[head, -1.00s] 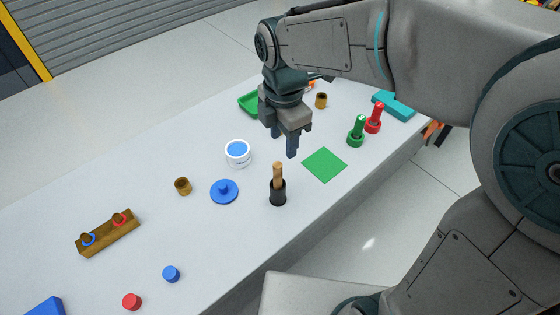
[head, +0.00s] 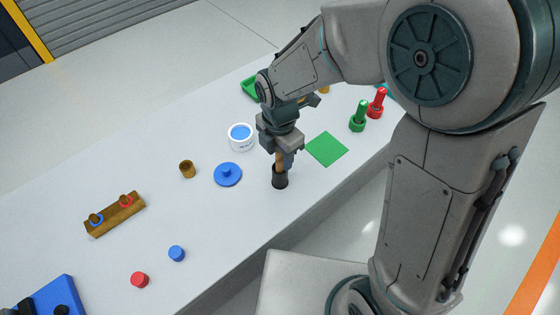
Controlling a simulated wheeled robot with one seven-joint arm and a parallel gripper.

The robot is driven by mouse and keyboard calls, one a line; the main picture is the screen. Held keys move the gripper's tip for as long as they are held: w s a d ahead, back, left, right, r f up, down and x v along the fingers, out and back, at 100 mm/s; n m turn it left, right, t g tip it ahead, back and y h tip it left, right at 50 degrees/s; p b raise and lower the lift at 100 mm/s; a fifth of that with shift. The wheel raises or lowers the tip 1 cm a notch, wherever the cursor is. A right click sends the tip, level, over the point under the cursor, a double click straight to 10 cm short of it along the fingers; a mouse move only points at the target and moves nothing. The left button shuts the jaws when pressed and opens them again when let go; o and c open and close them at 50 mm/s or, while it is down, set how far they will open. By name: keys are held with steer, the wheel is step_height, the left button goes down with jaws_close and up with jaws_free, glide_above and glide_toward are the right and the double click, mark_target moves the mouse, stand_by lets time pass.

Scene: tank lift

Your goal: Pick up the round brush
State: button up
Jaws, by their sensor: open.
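The round brush shows as an upright wooden handle (head: 280,162) rising from a dark cylinder (head: 280,182) on the table; I cannot tell whether the cylinder is a holder or part of the brush. My gripper (head: 284,160) points down over it, open, with its fingers at the handle. The top of the handle is hidden by the gripper. Whether the fingers touch the handle cannot be seen.
A blue lid (head: 228,175) and a white tub of blue (head: 240,137) stand left of the brush. A green square (head: 326,149) lies to its right, with green (head: 358,118) and red (head: 377,103) pegged pieces beyond. The table's front edge is close.

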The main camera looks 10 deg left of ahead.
mark_target(280, 166)
steer(key=shift+f, duration=1.3)
jaws_close()
